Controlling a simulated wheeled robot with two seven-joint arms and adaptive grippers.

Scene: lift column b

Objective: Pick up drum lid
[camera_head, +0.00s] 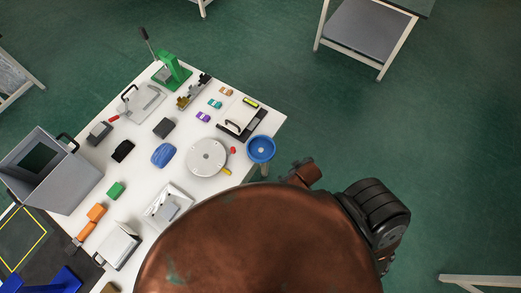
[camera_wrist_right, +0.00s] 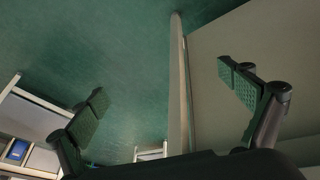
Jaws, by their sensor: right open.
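No thing in view is plainly a drum lid. A round pale grey disc (camera_head: 207,157) with a small hub lies flat on the white table, with a red knob and a yellow piece at its right edge; I cannot tell whether it is the lid. A round blue bowl-shaped piece (camera_head: 261,149) sits at the table's right edge. My right gripper (camera_wrist_right: 168,107) is open and empty in the right wrist view, its two ribbed pads wide apart. My left gripper is not in view.
The white table (camera_head: 145,85) carries a green press (camera_head: 172,72), a grey bin (camera_head: 50,170), a blue oval piece (camera_head: 164,155), and several small blocks. A large copper dome, probably mine, hides its near right part. Green floor (camera_head: 440,170) is clear to the right.

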